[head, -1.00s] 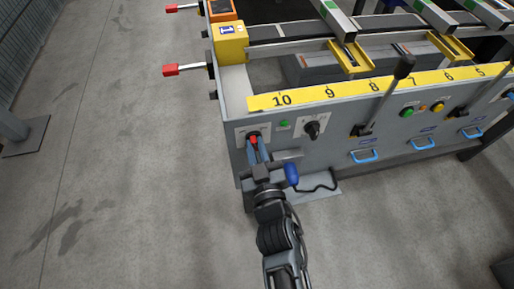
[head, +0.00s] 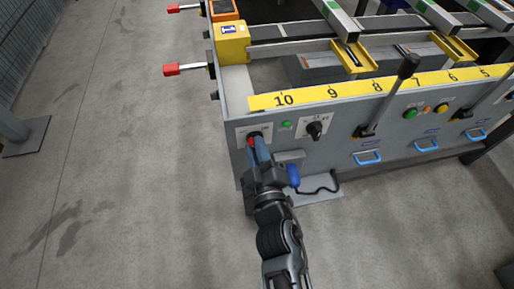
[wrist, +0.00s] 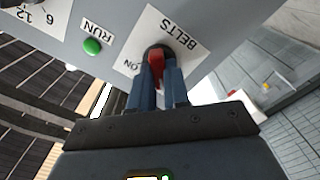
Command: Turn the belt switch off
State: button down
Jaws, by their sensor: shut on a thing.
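The belt switch (wrist: 156,62) is a red rotary handle on a dark round base, on a white plate reading BELTS with ON beside it. It also shows in the head view (head: 251,141), at the left end of the grey front panel. My gripper (wrist: 168,82) has its two blue fingers closed around the red handle. In the head view my gripper (head: 258,146) reaches up to the panel. The handle is partly covered by the fingers, and I cannot tell exactly which mark it points to. Any OFF mark is hidden.
A green RUN button (wrist: 92,46) and a black rotary knob (head: 314,129) sit right of the switch in the head view. A blue-handled object (head: 293,175) hangs close beside my gripper. The floor at left is clear.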

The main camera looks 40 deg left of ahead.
jog(key=shift+f, duration=0.1)
jog(key=c, duration=1.1)
grip_release()
jog(key=p+v, duration=0.2)
jog(key=v, duration=0.6)
jog(key=shift+p, duration=0.4)
jog(key=shift+a, duration=0.1)
